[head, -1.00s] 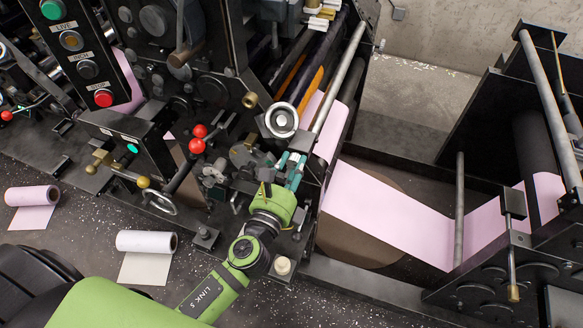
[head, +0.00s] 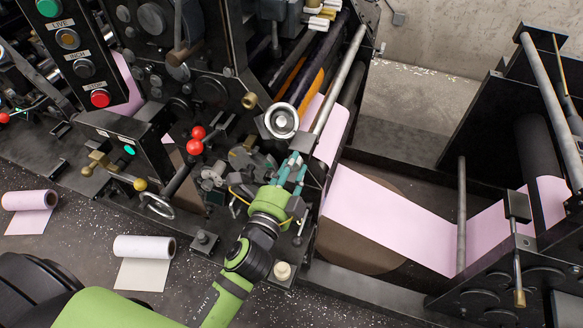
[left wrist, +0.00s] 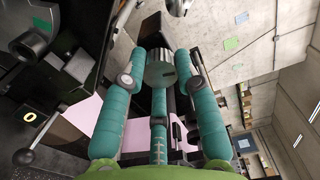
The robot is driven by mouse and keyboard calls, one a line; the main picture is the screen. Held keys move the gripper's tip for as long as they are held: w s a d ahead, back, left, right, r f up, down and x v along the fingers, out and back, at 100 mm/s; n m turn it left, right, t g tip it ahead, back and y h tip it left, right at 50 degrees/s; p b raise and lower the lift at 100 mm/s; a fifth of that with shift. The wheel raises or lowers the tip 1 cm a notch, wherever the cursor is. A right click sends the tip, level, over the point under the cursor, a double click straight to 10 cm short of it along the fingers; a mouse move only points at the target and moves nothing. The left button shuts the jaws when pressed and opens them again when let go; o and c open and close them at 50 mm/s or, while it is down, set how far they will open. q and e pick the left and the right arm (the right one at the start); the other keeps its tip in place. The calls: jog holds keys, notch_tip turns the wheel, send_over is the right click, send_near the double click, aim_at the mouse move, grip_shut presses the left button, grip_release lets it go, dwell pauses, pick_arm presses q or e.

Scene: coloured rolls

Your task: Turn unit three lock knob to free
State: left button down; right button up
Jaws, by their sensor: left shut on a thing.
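My left gripper (head: 294,166) has teal fingers and reaches the press frame just below a silver handwheel (head: 281,121). In the left wrist view its fingers (left wrist: 161,76) close from both sides on a grey, ridged round knob (left wrist: 160,62). I take this to be the lock knob; no unit number is readable on it. In the head view the fingers hide most of the knob, and its setting cannot be read. My right gripper is not in view.
Red ball-ended levers (head: 195,140) and a small crank wheel (head: 160,205) stand left of the gripper. A pink paper web (head: 385,215) runs to the right. A pink roll (head: 25,200) and a white roll (head: 140,246) lie on the speckled floor.

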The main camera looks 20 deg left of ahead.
pick_arm(q)
jog(key=shift+n, duration=1.5)
jog(key=c, duration=0.9)
grip_release()
jog(key=s, duration=0.7)
jog(key=shift+s+a, duration=0.1)
jog(key=shift+s, duration=0.15)
